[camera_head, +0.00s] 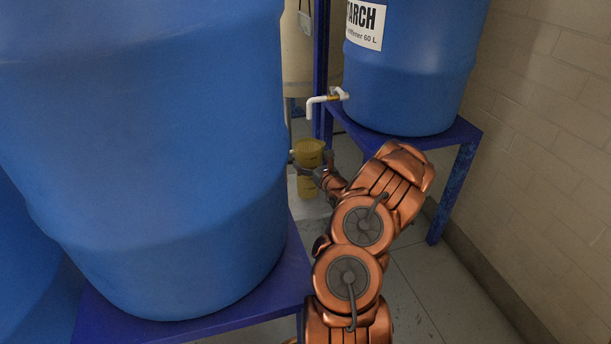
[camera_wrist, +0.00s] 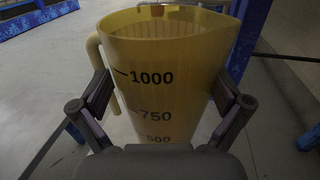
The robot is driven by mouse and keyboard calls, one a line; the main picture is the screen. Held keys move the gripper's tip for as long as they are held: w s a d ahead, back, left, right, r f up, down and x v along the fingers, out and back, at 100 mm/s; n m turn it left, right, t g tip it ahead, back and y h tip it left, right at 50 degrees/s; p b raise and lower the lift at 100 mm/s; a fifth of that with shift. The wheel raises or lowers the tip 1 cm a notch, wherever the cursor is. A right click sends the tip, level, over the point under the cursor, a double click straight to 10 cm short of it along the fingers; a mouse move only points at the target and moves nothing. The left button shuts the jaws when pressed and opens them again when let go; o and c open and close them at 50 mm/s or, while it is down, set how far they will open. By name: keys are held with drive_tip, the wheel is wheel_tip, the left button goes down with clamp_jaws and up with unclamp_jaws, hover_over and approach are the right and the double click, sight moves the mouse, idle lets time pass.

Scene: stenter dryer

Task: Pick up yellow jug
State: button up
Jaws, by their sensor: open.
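The yellow jug (camera_head: 308,152) stands upright beyond the big blue barrel, near the foot of a blue post, in the head view. In the wrist view the jug (camera_wrist: 165,80) fills the middle, with black marks 1000, 750 and 500, a handle on its left and a spout at the upper right. My gripper (camera_wrist: 162,97) is open, with one finger on each side of the jug. The left finger is close to the handle. I cannot tell whether either finger touches the jug. The jug's base is hidden behind the gripper.
A large blue barrel (camera_head: 150,150) on a blue stand (camera_head: 265,300) is left of my arm. Another blue barrel (camera_head: 410,80) with a white tap (camera_head: 325,99) stands on a blue stand (camera_head: 462,135) at right. A brick wall (camera_head: 540,130) bounds the right. Grey floor (camera_head: 420,285) is clear between.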

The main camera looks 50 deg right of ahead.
drive_tip(key=shift+b+x, duration=0.3)
drive_tip(key=shift+x, duration=0.8)
drive_tip(key=shift+d, duration=0.1)
drive_tip(key=c, duration=1.5)
drive_tip(key=shift+r, duration=0.15)
